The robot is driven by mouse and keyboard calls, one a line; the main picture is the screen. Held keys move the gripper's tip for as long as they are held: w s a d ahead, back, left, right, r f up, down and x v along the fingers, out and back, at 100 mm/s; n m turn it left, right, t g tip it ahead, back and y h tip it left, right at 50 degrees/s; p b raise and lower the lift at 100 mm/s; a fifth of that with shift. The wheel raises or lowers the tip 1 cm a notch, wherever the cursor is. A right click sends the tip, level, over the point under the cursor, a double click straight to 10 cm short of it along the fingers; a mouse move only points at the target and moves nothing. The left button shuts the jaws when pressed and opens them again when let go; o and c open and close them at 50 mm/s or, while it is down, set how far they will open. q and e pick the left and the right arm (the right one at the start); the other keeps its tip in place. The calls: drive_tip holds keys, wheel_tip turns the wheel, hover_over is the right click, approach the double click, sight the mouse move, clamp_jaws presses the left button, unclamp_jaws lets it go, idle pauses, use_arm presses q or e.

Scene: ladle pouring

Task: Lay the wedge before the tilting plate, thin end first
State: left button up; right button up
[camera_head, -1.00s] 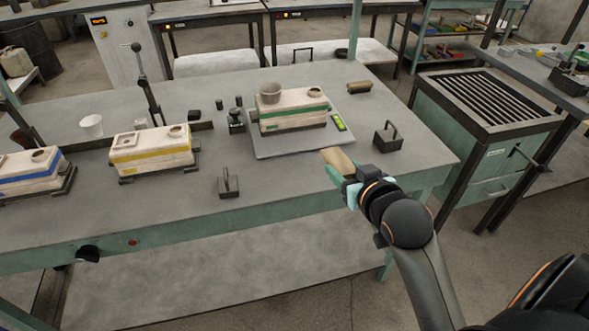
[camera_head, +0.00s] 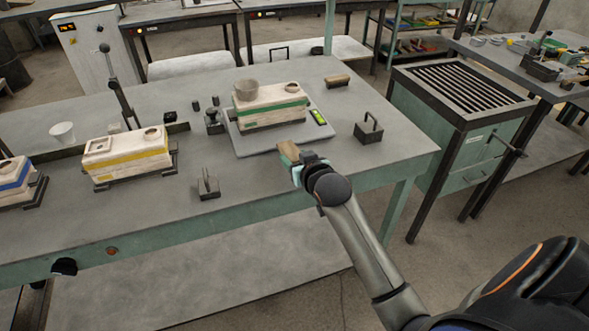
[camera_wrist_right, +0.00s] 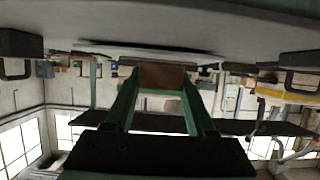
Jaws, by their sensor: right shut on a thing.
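The wooden wedge (camera_head: 289,151) is held in my right gripper (camera_head: 299,168), low over the table in front of the tilting plate (camera_head: 252,148). In the right wrist view the wedge (camera_wrist_right: 160,77) sits between the two green fingers. In the head view its far end looks close to the plate's front edge; I cannot tell whether they touch, or which end is thinner. The grey plate carries a green-striped mould (camera_head: 270,113) with a cup on top, and a green level (camera_head: 318,117) at its right. My left gripper is not in view.
A handled dark block (camera_head: 368,129) stands right of the plate, another (camera_head: 208,186) at its front left. A second wooden piece (camera_head: 338,80) lies behind. A yellow-striped mould (camera_head: 128,155) stands left. The table's front edge runs below my right gripper.

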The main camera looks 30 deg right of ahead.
drive_tip(key=shift+w+f, duration=0.25)
drive_tip(key=shift+f, duration=0.1)
drive_tip(key=shift+f+b, duration=0.35)
drive_tip(key=shift+f, duration=1.15)
drive_tip(key=shift+f, duration=0.1)
drive_tip(key=o, duration=1.3)
drive_tip(key=shift+f, duration=0.1)
drive_tip(key=shift+o, duration=0.2)
